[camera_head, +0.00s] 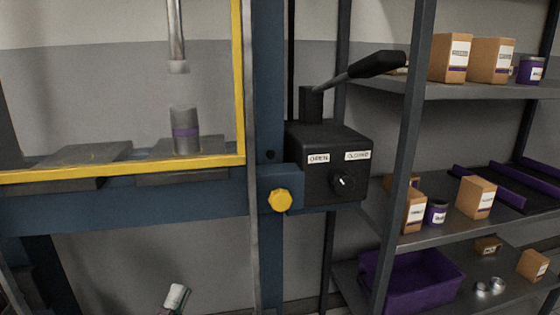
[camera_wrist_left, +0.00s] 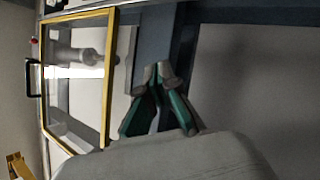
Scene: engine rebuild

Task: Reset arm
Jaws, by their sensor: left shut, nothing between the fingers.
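My left gripper (camera_head: 174,298) shows at the bottom edge of the head view, low in front of the press frame. In the left wrist view its green and grey fingers (camera_wrist_left: 160,78) meet at the tips, shut with nothing between them. Most of my left arm is out of the head view. The right gripper is in neither view. A black lever (camera_head: 362,70) rises from the control box (camera_head: 328,150) and tilts to the right, on the side of the CLOSED label (camera_head: 357,155). The OPEN label (camera_head: 318,158) is on the left. My left gripper is apart from the lever.
The blue press frame (camera_head: 100,212) has a yellow-edged guard (camera_head: 240,80). A shelf (camera_head: 400,90) with boxes and a purple bin (camera_head: 420,280) stands right.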

